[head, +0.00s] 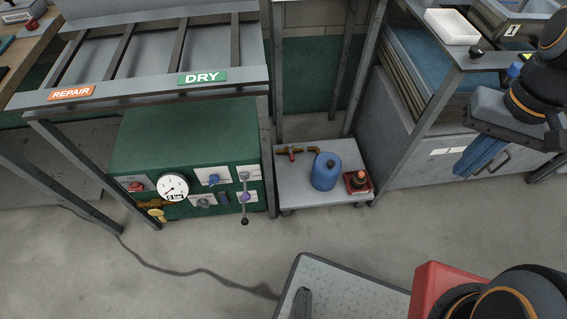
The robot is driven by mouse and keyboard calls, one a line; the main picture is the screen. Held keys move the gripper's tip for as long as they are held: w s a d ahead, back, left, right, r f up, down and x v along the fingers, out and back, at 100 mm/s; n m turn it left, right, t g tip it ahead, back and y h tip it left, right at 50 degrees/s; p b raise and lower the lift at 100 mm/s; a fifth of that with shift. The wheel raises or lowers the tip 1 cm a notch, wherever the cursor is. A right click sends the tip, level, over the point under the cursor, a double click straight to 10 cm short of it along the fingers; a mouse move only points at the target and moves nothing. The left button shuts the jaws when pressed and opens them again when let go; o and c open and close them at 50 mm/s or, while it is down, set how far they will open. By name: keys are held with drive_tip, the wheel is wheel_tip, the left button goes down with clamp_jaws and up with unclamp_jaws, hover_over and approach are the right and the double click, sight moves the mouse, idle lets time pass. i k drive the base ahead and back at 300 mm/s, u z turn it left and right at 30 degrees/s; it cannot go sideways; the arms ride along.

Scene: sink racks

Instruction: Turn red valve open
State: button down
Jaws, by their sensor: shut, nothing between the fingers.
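A small red part (292,155) sits on a short brass pipe (297,150) at the back left of a low grey table. Another red knob (136,187) is on the front of the green cabinet (185,140), left of a round white gauge (173,187). I cannot tell which is the red valve, nor how far either is turned. My gripper (468,170), with blue fingers, hangs at the right in front of the grey cabinet. It is shut and empty, well apart from both red parts.
A blue canister (326,171) and a red-based item (358,181) stand on the low table (303,190). The green cabinet's front also has a yellow handle (157,214), blue knobs and a lever (244,200). Rack posts flank the low table. A cable (180,268) crosses the open floor.

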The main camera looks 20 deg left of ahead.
sight(292, 155)
drive_tip(key=k, duration=0.4)
drive_tip(key=u, duration=1)
drive_tip(key=i, duration=0.5)
